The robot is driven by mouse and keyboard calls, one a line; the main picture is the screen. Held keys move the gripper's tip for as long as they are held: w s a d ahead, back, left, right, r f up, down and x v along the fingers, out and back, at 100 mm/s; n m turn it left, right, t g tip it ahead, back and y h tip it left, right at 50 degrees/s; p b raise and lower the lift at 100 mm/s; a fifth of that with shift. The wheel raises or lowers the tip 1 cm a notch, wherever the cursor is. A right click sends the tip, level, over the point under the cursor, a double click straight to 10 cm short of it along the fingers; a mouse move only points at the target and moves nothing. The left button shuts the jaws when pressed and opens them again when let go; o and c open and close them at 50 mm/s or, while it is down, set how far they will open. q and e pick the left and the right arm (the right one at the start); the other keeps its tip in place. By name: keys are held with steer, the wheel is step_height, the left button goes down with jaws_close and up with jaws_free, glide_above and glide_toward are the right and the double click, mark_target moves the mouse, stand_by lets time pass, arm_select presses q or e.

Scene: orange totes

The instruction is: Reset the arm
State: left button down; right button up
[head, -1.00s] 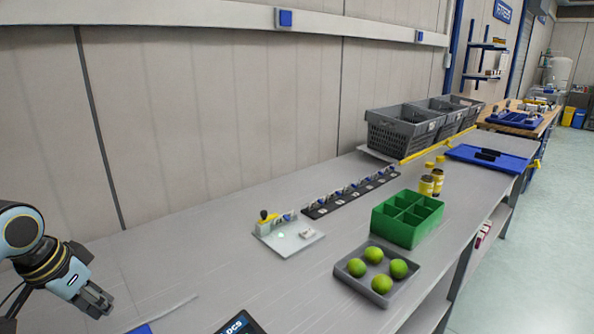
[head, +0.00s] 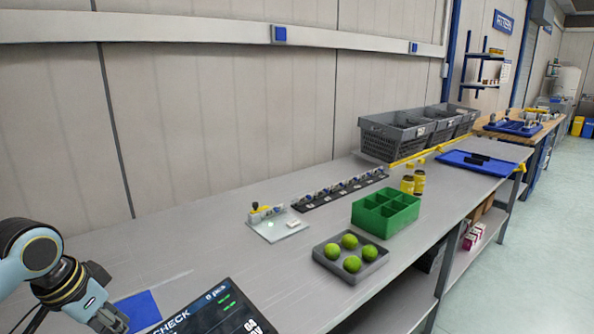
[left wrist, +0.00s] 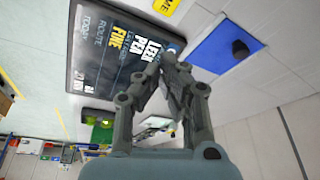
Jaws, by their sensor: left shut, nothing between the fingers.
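My left gripper (head: 112,318) is at the lower left of the head view, over the near part of the grey workbench (head: 180,250). In the left wrist view its fingers (left wrist: 168,65) are together and hold nothing. It is near a dark screen (head: 222,318) with text, which also fills the upper left of the left wrist view (left wrist: 105,55). A blue square (head: 138,308) lies on the bench beside the gripper. My right gripper is in neither view.
A grey tray (head: 318,258) holds several green round fruits. Behind it are a green divided box (head: 372,222), yellow cans (head: 419,182), a fixture plate (head: 268,232) and a dark strip (head: 340,192). Grey crates (head: 385,145) stand against the wall. The bench's middle left is clear.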

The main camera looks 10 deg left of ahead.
arm_select(q)
steer(key=s+d+r+n+y, duration=0.1)
steer(key=s+d+r, duration=0.1)
steer(key=s+d, duration=0.5)
steer(key=s+d+r+n+y, duration=0.1)
steer(key=s+d+r, duration=0.2)
steer(key=s, duration=0.8)
step_height(320, 180, down, 35)
steer(key=s+a+g+b, duration=0.1)
steer(key=s+a+b, duration=0.1)
steer(key=b, duration=0.8)
steer(key=s+f+g+b, duration=0.1)
steer(key=s+f+b, duration=0.3)
steer(key=s+f, duration=0.5)
steer(key=s+a+f+b, duration=0.1)
steer(key=s+f+b, duration=0.3)
steer(key=s+f, duration=0.5)
step_height(320, 180, down, 8)
steer(key=shift+s+a+g, duration=0.15)
steer(key=shift+s+g, duration=0.2)
steer(key=shift+g, duration=0.05)
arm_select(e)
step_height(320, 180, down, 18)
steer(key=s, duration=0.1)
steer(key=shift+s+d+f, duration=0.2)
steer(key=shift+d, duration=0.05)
